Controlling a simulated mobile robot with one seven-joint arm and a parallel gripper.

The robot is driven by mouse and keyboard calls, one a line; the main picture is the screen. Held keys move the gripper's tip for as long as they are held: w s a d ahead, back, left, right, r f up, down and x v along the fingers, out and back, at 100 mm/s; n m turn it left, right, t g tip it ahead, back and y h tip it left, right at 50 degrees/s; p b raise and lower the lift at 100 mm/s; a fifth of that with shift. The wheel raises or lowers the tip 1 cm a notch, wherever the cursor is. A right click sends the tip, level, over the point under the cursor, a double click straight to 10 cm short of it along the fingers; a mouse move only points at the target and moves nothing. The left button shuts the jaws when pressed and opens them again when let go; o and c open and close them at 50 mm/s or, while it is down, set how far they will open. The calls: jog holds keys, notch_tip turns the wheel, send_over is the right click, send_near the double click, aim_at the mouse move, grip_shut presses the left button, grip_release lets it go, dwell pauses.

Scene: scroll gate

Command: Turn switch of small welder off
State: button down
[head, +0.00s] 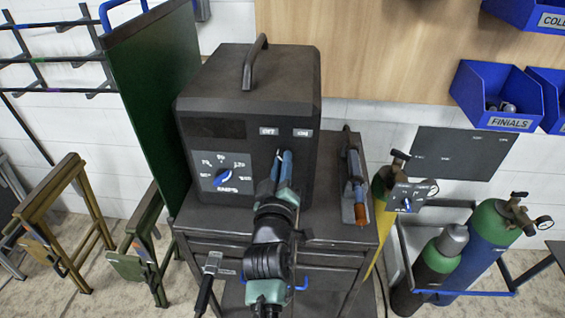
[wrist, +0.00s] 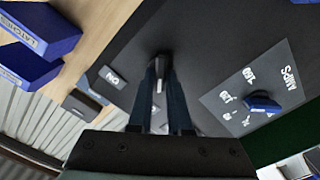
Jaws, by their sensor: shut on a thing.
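The small welder (head: 247,105) is a dark box with a top handle, standing on a grey cart. Its front has an OFF label (head: 268,131) on the left and an ON label (head: 302,133) on the right, which also shows in the wrist view (wrist: 112,77). My gripper (head: 281,166) reaches the front just below these labels. In the wrist view my gripper (wrist: 159,88) is shut on the small dark switch lever (wrist: 158,64), whose tip shows between the fingers. Most of the switch is hidden, so which label it points to cannot be told.
A blue AMPS dial (head: 222,177) sits on the welder's front, left of my gripper. A torch (head: 355,185) lies on the cart's right side. Gas cylinders (head: 487,240) stand at right, a green panel (head: 150,100) at left. Blue bins (head: 495,95) hang on the wall.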

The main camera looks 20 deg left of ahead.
jog(key=shift+f, duration=0.1)
jog(key=c, duration=0.8)
grip_release()
jog(key=shift+c, duration=0.2)
jog(key=b+v, duration=0.1)
jog(key=v, duration=1.2)
jog(key=shift+r, duration=0.2)
